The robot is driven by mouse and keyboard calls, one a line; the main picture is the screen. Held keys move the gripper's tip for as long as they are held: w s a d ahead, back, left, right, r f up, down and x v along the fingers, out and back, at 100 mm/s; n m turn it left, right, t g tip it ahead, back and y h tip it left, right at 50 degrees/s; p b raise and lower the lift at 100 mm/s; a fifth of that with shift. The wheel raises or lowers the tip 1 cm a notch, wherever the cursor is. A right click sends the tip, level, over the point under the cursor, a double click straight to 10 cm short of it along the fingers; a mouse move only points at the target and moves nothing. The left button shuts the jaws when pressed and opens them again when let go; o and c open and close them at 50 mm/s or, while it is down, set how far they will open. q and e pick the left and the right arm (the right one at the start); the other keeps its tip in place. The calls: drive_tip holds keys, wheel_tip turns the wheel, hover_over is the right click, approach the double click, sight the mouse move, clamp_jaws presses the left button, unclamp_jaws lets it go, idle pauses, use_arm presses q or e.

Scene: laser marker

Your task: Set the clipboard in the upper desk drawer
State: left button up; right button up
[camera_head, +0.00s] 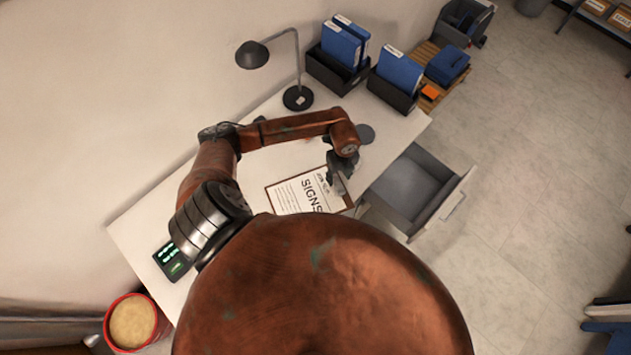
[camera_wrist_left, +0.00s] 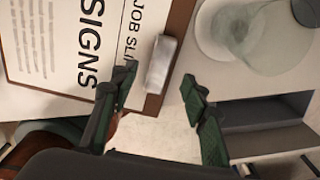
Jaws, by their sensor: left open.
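The clipboard (camera_head: 286,193) lies flat on the white desk, with a brown board, a white sheet reading "SIGNS" and a silver clip, which shows best in the left wrist view (camera_wrist_left: 161,62). My left gripper (camera_head: 340,182) is open and empty at the clip end. In the left wrist view its fingers (camera_wrist_left: 158,94) appear either side of the board's edge; I cannot tell their height above it. A desk drawer (camera_head: 410,187) stands pulled open to the right of the clipboard, its visible inside empty; it also shows in the left wrist view (camera_wrist_left: 262,128). My right gripper is out of view.
A round grey and glass object (camera_wrist_left: 245,35) stands on the desk near the gripper. A black lamp (camera_head: 298,97) and two holders with blue binders (camera_head: 399,70) stand at the back. A dark device with green digits (camera_head: 172,262) sits front left. My body hides the desk's front.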

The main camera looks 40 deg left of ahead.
sight(338, 184)
use_arm(q)
wheel_tip(338, 184, down, 5)
drive_tip(key=shift+r, duration=0.2)
clamp_jaws()
idle(0.5)
